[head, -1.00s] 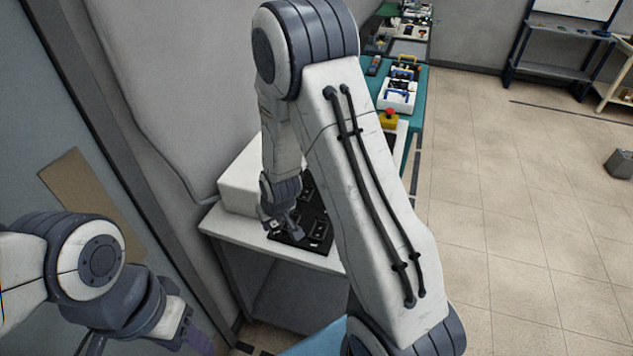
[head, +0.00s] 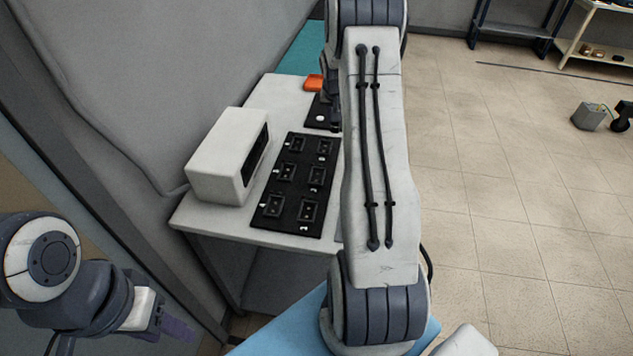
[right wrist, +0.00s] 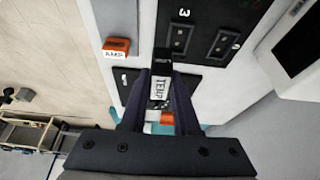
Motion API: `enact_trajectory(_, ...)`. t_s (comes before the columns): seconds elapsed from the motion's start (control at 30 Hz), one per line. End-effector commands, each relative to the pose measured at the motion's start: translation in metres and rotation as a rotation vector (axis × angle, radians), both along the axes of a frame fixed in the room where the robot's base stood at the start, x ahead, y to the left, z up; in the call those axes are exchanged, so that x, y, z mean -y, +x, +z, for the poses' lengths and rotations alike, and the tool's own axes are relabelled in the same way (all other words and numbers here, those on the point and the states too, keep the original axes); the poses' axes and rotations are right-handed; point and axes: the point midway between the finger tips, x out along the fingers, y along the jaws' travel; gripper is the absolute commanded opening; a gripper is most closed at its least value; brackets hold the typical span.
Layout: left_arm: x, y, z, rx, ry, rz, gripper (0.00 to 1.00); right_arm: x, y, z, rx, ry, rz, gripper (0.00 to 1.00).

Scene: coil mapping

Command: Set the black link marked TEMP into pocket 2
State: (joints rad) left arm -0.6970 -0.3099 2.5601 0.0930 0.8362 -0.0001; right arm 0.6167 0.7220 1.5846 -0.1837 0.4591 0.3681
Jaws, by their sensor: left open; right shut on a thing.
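The black link (right wrist: 158,84) with a white label reading TEMP is between the fingers of my right gripper (right wrist: 160,104), which is shut on it. In the head view my right gripper (head: 333,112) is partly hidden behind my arm, beyond the far end of the black pocket board (head: 300,160). The board lies on a white table and has two columns of dark pockets; its small numbers are hard to read there. The right wrist view shows a 3 on the board (right wrist: 209,48). My left gripper (head: 176,326) is open and empty at lower left, away from the table.
A white box (head: 215,165) stands left of the board. A smaller black plate (head: 318,124) with a white round spot lies by my right gripper.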

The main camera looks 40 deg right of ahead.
Motion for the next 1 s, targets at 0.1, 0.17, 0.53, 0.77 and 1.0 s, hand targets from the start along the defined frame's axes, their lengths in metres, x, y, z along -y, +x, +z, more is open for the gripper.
enact_trajectory(0.1, 0.0, 0.0, -0.001, 0.0, 0.0, 0.0, 0.5, 0.008, -0.005, 0.0, -0.002, -0.003, -0.029, 0.0)
enact_trajectory(0.17, 0.0, 0.0, 0.001, 0.0, 0.0, 0.0, 0.5, 0.001, -0.008, -0.004, -0.004, -0.001, -0.032, 0.0)
enact_trajectory(0.53, 0.0, 0.0, -0.014, 0.0, 0.0, 0.0, 0.5, -0.077, -0.027, -0.056, -0.003, -0.004, -0.021, 0.0)
enact_trajectory(0.77, 0.0, 0.0, -0.026, 0.0, 0.0, 0.0, 0.5, -0.101, -0.034, -0.069, 0.0, -0.003, -0.026, 0.0)
enact_trajectory(1.0, 0.0, 0.0, -0.041, 0.0, 0.0, 0.0, 0.5, -0.102, -0.035, -0.101, -0.002, -0.002, -0.028, 0.0)
